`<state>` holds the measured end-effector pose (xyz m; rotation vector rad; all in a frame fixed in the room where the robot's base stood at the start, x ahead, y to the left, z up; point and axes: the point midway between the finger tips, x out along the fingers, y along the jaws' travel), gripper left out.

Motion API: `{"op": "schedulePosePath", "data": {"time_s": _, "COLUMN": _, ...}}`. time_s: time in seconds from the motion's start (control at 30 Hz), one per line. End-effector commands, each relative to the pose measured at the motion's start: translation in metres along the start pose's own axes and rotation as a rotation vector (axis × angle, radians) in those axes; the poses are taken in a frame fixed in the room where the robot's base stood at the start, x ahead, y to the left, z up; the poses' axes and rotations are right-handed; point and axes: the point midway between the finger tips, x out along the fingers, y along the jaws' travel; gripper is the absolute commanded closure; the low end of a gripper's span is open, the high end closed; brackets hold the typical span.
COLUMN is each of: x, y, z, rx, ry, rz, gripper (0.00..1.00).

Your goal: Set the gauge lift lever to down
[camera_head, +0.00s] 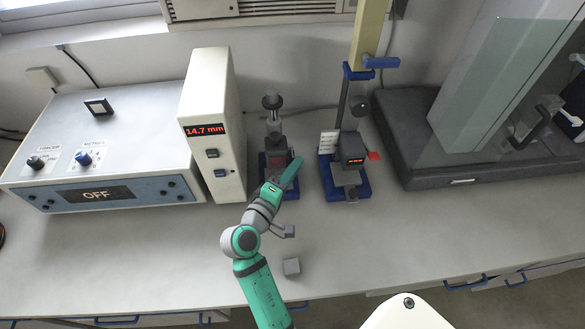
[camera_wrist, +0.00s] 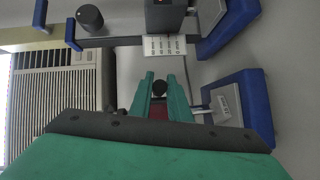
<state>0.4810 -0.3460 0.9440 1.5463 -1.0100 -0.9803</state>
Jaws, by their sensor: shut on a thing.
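The gauge (camera_head: 273,128), a small stand with a round top, stands on a blue base between the white display tower and the blue-based instrument. My gripper (camera_head: 293,170) is at its right front side and partly hides it in the head view. In the wrist view, my green fingers (camera_wrist: 160,90) sit on either side of a dark round knob (camera_wrist: 158,88), which appears to be the lift lever's end. The gripper is shut on it. The gauge's blue base (camera_wrist: 246,105) shows to the right there. Most of the gauge body and the lever's shaft are hidden, so the lever's angle cannot be told.
The white tower (camera_head: 215,125) reads 14.7 mm. A control box (camera_head: 105,150) reading OFF is at left. The blue-based instrument (camera_head: 346,178) stands close to the right of my gripper. A glass-walled cabinet (camera_head: 490,90) is farther right.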

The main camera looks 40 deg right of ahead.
Motion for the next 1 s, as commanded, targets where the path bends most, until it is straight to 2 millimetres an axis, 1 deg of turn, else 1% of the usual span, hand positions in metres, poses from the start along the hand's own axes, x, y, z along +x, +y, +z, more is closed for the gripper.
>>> {"op": "schedulePosePath", "data": {"time_s": 0.07, "x": -0.001, "y": -0.001, "z": -0.002, "rx": 0.001, "ry": 0.004, "rz": -0.003, "gripper": 1.0}}
{"op": "schedulePosePath", "data": {"time_s": 0.1, "x": -0.001, "y": -0.001, "z": -0.002, "rx": 0.0, "ry": 0.004, "rz": -0.003, "gripper": 0.74}}
{"op": "schedulePosePath", "data": {"time_s": 0.13, "x": -0.001, "y": -0.001, "z": -0.002, "rx": 0.0, "ry": 0.004, "rz": -0.003, "gripper": 0.67}}
{"op": "schedulePosePath", "data": {"time_s": 0.17, "x": -0.001, "y": -0.001, "z": -0.002, "rx": 0.0, "ry": 0.004, "rz": -0.002, "gripper": 0.64}}
{"op": "schedulePosePath", "data": {"time_s": 0.43, "x": -0.001, "y": -0.001, "z": -0.001, "rx": 0.0, "ry": 0.002, "rz": -0.002, "gripper": 0.64}}
{"op": "schedulePosePath", "data": {"time_s": 0.57, "x": -0.008, "y": -0.001, "z": -0.001, "rx": -0.001, "ry": 0.003, "rz": -0.002, "gripper": 0.64}}
{"op": "schedulePosePath", "data": {"time_s": 0.67, "x": -0.021, "y": -0.001, "z": -0.001, "rx": -0.001, "ry": 0.004, "rz": -0.002, "gripper": 0.64}}
{"op": "schedulePosePath", "data": {"time_s": 0.9, "x": -0.067, "y": -0.001, "z": -0.001, "rx": -0.001, "ry": 0.005, "rz": -0.002, "gripper": 0.64}}
{"op": "schedulePosePath", "data": {"time_s": 1.0, "x": -0.083, "y": -0.001, "z": -0.001, "rx": -0.001, "ry": 0.005, "rz": -0.002, "gripper": 0.64}}
